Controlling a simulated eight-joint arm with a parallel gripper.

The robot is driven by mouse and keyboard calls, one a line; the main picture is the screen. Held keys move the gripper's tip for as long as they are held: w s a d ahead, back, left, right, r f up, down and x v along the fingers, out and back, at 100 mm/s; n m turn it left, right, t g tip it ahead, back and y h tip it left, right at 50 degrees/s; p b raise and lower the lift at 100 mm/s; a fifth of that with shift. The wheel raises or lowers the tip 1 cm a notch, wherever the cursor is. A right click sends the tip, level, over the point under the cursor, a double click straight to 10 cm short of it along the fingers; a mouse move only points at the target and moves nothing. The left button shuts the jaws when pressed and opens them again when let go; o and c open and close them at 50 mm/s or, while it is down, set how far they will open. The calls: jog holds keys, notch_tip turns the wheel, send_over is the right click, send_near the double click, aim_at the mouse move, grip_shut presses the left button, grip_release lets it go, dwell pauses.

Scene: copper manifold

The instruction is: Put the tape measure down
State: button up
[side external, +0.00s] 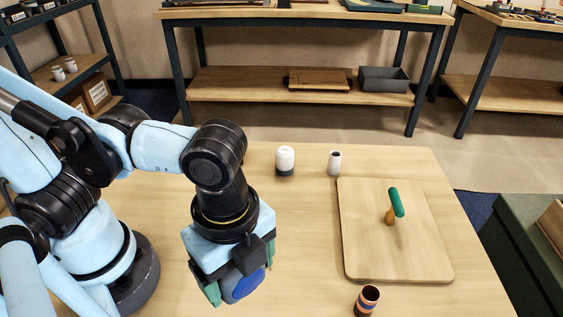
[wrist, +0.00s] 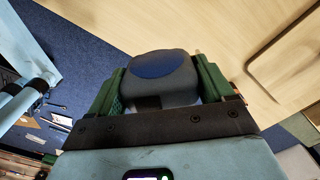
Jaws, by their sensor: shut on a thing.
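The tape measure (wrist: 160,72) is a dark grey rounded block with a blue face. In the wrist view it sits between the two green fingers of my gripper (wrist: 158,92), which is shut on it. In the side view the tape measure (side external: 243,284) shows its blue side below my gripper (side external: 238,285), near the front of the wooden table (side external: 310,225). The gripper points downward there. I cannot tell whether the tape measure touches the table top.
A white and dark jar (side external: 285,161) and a small white cylinder (side external: 334,162) stand at the back. The table's middle is clear.

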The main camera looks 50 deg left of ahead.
jog(key=w+f, duration=0.1)
jog(key=w, duration=0.1)
jog(key=w+a+f, duration=0.1)
jog(key=w, duration=0.1)
jog(key=w+a+f, duration=0.1)
jog(key=w+f, duration=0.1)
jog(key=shift+w+a, duration=0.2)
jog(key=shift+w, duration=0.05)
jog(key=shift+f, duration=2.05)
jog(key=shift+f, duration=0.1)
jog(key=o, duration=1.1)
